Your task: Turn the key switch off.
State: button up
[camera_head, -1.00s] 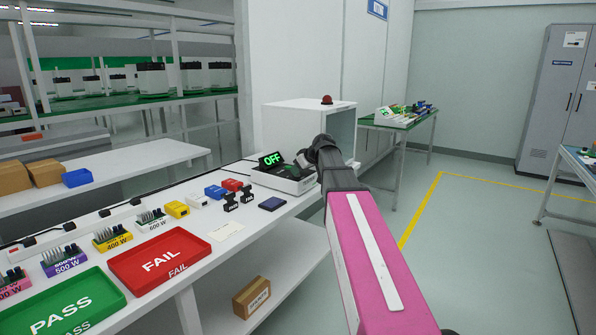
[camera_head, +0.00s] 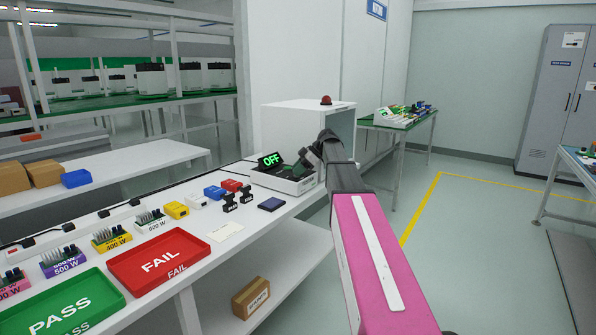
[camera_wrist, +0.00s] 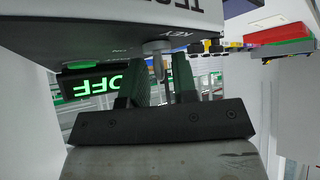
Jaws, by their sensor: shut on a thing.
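The key switch (camera_wrist: 158,47) shows in the wrist view as a round metal barrel on the white tester's face, beside the letters KEY. My gripper (camera_wrist: 163,78) has its two dark green fingers on either side of the key below the barrel and is shut on it. The part between the fingers is partly hidden. The display (camera_head: 271,160) on the tester (camera_head: 285,179) reads OFF in green; it appears upside down in the wrist view (camera_wrist: 97,84). In the head view my gripper (camera_head: 303,163) reaches down over the tester, and the key is hidden.
A white box with a red dome (camera_head: 326,100) stands behind the tester. Left along the bench are black stands (camera_head: 238,199), coloured blocks, a red FAIL tray (camera_head: 115,262) and a green PASS tray (camera_head: 112,292). The floor to the right is open.

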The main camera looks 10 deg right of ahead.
jog(key=shift+n+g, duration=0.4)
jog(key=o, duration=0.6)
jog(key=shift+c, duration=0.2)
jog(key=shift+d, duration=0.1)
jog(key=v, duration=0.7)
jog(key=shift+d+r, duration=0.1)
jog(key=shift+r, duration=0.05)
jog(key=shift+s, duration=0.1)
